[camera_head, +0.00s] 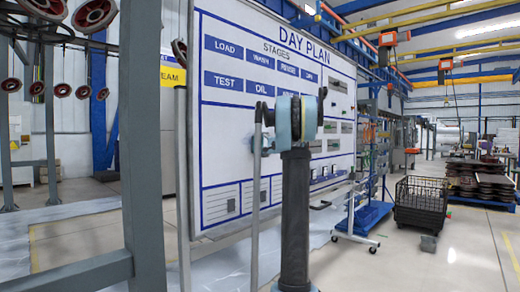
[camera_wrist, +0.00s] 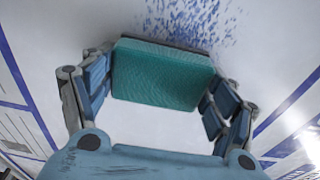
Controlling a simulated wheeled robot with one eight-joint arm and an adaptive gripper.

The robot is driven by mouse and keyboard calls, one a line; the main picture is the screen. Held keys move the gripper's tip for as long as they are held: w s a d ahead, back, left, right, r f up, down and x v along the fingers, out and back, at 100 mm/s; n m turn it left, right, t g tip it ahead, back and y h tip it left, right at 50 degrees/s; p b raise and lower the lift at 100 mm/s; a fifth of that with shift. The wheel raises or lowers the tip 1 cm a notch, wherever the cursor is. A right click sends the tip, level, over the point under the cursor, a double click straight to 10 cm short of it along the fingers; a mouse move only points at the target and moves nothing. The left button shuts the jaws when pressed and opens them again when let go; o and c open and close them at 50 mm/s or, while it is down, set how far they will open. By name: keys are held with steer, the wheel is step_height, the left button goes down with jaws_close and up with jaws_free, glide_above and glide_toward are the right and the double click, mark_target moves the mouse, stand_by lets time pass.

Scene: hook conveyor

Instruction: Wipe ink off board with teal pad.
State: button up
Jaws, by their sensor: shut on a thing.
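The teal pad (camera_wrist: 160,72) is held between the fingers of my gripper (camera_wrist: 158,86) in the wrist view. A dark strip shows along the pad's far edge. The white board (camera_wrist: 285,50) lies in front of it; I cannot tell whether the pad touches it. A patch of blue ink specks (camera_wrist: 190,20) is on the board just beyond the pad's far edge. In the head view the board (camera_head: 228,118), titled DAY PLAN, stands upright behind my arm. My arm hides part of it there, and the pad and ink are not visible in that view.
A grey post (camera_head: 143,150) stands close on the left. A blue-based trolley (camera_head: 362,218) stands right of the board, with a black wire basket (camera_head: 420,200) beyond it. Stacked dark parts (camera_head: 478,172) sit farther back. Hooks with red wheels (camera_head: 94,14) hang at upper left.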

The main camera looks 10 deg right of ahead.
mark_target(263, 139)
steer(key=shift+s+a, duration=0.8)
steer(key=shift+a, duration=0.25)
steer(key=shift+s+a, duration=0.75)
steer(key=shift+a, duration=0.25)
steer(key=shift+s+a, duration=0.8)
steer(key=shift+a, duration=0.25)
steer(key=shift+s+a, duration=0.45)
steer(key=shift+a, duration=0.3)
steer(key=shift+s+a, duration=0.45)
steer(key=shift+a, duration=0.25)
steer(key=shift+r, duration=1.4)
steer(key=shift+w+d+r, duration=0.1)
steer(key=shift+w+d, duration=1)
steer(key=shift+d, duration=0.3)
steer(key=shift+w+d, duration=1.65)
steer(key=shift+d, duration=0.65)
steer(key=shift+w+d, duration=1.7)
steer(key=shift+d, duration=0.6)
steer(key=shift+w+d, duration=1.65)
steer(key=shift+d, duration=0.65)
steer(key=shift+c, duration=0.4)
steer(key=shift+s+a, duration=1.1)
steer(key=shift+a, duration=0.2)
steer(key=shift+s+a, duration=0.45)
steer(key=shift+a, duration=0.35)
steer(key=shift+s+a, duration=0.45)
steer(key=shift+a, duration=0.3)
